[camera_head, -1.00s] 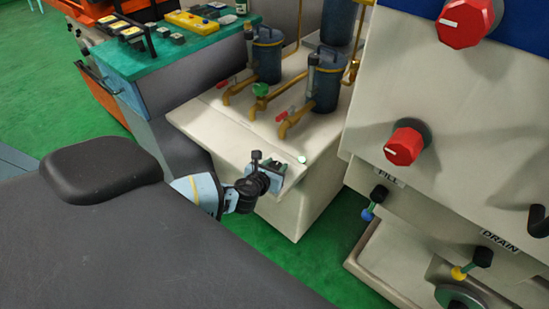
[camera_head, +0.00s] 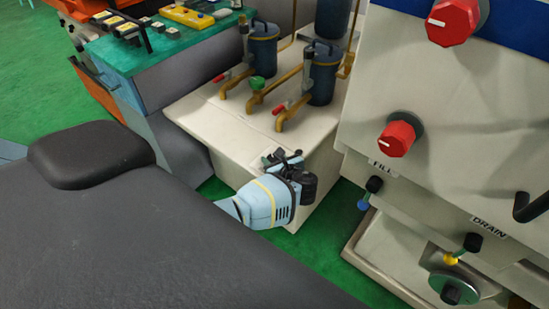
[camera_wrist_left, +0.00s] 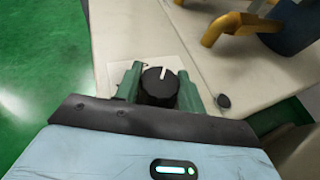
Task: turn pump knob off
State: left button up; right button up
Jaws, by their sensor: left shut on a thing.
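The pump knob (camera_wrist_left: 158,88) is black and round with a white pointer line. In the left wrist view it sits on a pale plate on the cream cabinet top, its line pointing toward the top of the picture. My left gripper (camera_wrist_left: 160,92) has one green finger on each side of it and is shut on it. In the head view my left gripper (camera_head: 284,158) is at the front edge of the cream pump cabinet (camera_head: 215,130), and the knob is hidden there. My right gripper is not in view.
Brass pipes with red-handled valves (camera_head: 280,108) and dark blue canisters (camera_head: 323,75) stand behind. A machine panel with red knobs (camera_head: 397,139) rises at right. Green floor shows between cabinet and panel.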

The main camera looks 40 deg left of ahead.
pick_arm(q)
jog(key=n+g, duration=0.1)
jog(key=n+g+y+b, duration=0.1)
jog(key=n+g+b, duration=0.1)
jog(key=shift+f+g, duration=0.25)
jog(key=shift+g, duration=0.15)
jog(key=shift+n+g+y+b, duration=0.4)
jog(key=shift+n+g+b, duration=0.55)
jog(key=shift+n+g, duration=0.2)
jog(key=shift+r+n+g+b, duration=0.15)
jog(key=shift+n+g+b, duration=0.3)
jog(key=shift+n+g, duration=0.1)
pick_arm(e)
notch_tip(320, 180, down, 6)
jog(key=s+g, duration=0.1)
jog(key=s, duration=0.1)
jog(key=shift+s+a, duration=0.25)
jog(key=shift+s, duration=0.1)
pick_arm(q)
jog(key=shift+r, duration=0.1)
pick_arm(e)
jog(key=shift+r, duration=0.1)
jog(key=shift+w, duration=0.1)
pick_arm(q)
jog(key=o, duration=1)
jog(key=shift+c, duration=0.2)
